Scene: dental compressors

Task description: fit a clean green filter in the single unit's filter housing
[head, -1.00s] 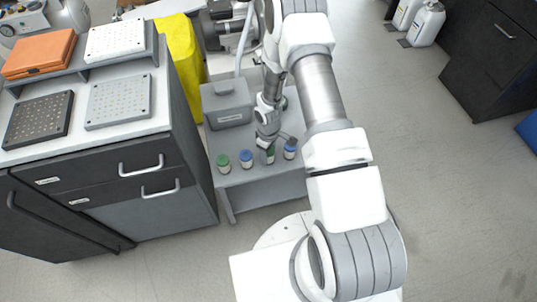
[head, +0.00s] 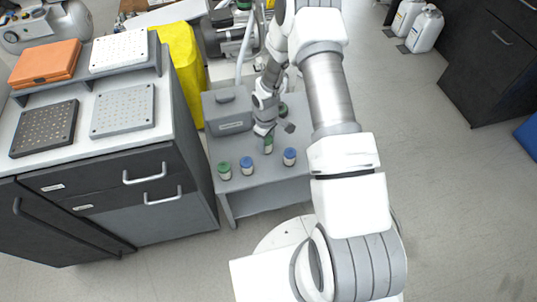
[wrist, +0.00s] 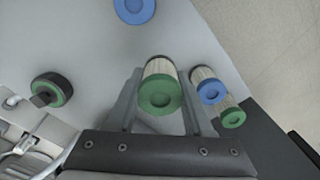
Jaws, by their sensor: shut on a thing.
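My gripper (head: 268,140) is shut on a green-ended pleated filter (wrist: 160,88) and holds it upright above the grey low table (head: 262,192). The filter's green end shows between the two fingers in the wrist view. Still on the table are another green filter (head: 225,171), a blue filter (head: 247,166) to the left of my gripper, and a second blue filter (head: 290,157) to the right. A round green part with a dark rim (wrist: 52,90) lies farther back on the table. I cannot pick out the single unit's filter housing with certainty.
A grey lidded box (head: 228,108) with a label stands at the table's back left. Compressor machinery (head: 232,38) is behind it, beside a yellow bin (head: 180,60). A dark cabinet (head: 110,200) borders the table at left.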

